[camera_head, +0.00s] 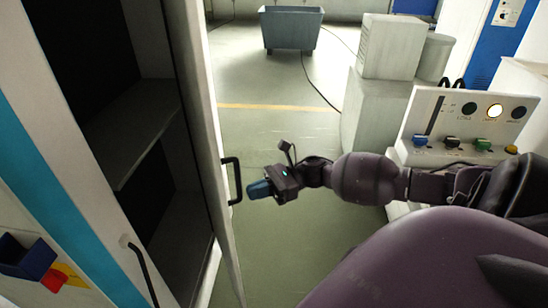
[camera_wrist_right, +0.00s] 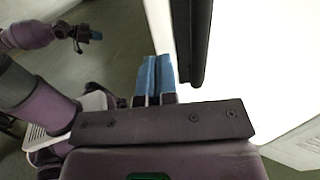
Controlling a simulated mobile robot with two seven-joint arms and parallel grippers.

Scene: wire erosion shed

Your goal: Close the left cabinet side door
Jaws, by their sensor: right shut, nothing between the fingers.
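The cabinet on the left stands open, with a dark interior and a grey shelf (camera_head: 128,128). Its pale open door (camera_head: 206,120) is seen nearly edge-on, standing out from the opening. A black bar handle (camera_head: 236,181) is on the door's right-hand face; the handle (camera_wrist_right: 194,40) and white door face (camera_wrist_right: 232,75) also show in the right wrist view. My right gripper (camera_head: 258,189) is shut and empty, just right of the handle. Its blue fingers (camera_wrist_right: 155,78) point along the door beside the handle, not around it; contact is unclear. My left gripper (camera_wrist_right: 88,37) shows small in the wrist view; its jaws are too small to judge.
A panel with a teal stripe and black handle (camera_head: 143,271) is at lower left, near a blue bin (camera_head: 25,256). A control panel (camera_head: 470,118) and grey boxes (camera_head: 388,48) stand right. A grey cart (camera_head: 291,30) is at the back. Green floor beyond the gripper is clear.

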